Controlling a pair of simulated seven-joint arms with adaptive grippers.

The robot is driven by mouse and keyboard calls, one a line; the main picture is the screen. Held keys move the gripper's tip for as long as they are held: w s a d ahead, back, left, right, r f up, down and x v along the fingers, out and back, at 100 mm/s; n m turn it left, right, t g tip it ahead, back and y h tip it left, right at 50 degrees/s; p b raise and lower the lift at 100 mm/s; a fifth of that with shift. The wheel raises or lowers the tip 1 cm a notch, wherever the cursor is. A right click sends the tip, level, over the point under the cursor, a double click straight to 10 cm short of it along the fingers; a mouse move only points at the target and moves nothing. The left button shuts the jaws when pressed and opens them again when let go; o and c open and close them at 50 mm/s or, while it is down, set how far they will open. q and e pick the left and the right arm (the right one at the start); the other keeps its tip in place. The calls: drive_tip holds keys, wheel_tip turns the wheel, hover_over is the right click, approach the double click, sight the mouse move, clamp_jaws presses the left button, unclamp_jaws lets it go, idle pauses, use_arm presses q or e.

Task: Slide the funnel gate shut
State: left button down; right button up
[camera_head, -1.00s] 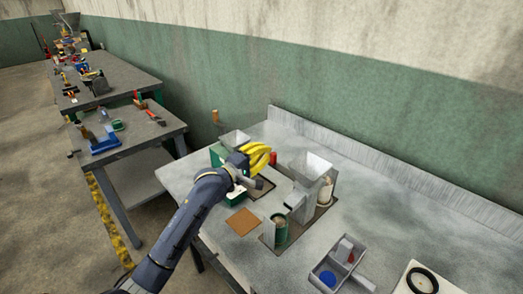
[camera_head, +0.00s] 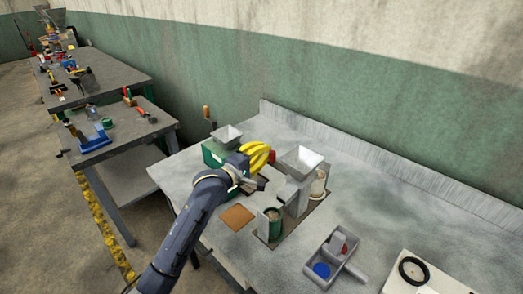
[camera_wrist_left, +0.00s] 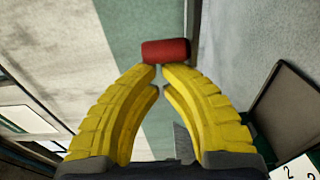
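A grey metal funnel (camera_head: 303,156) stands on the bench in the head view, with grey housing below it. A small red cylindrical knob (camera_head: 273,156) shows just left of it. It also shows in the left wrist view as a red cylinder (camera_wrist_left: 166,50), directly beyond the fingertips. My left gripper (camera_head: 268,153) has curved yellow fingers brought together at the tips, with nothing visible between them. The tips are against or very near the knob; I cannot tell whether they touch. The gate plate itself is not clearly visible. My right gripper is out of view.
A green box (camera_head: 213,153) with a smaller funnel (camera_head: 228,134) stands behind my left gripper. A green can (camera_head: 273,222), a brown square (camera_head: 237,217) and a grey divided tray (camera_head: 334,260) lie nearer.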

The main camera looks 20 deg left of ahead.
use_arm(q)
drive_tip(key=shift+d, duration=0.1)
drive_tip(key=w+a, duration=0.2)
drive_tip(key=a, duration=0.1)
drive_tip(key=v, duration=0.9)
drive_tip(key=shift+a, duration=0.3)
drive_tip(key=shift+s, duration=0.1)
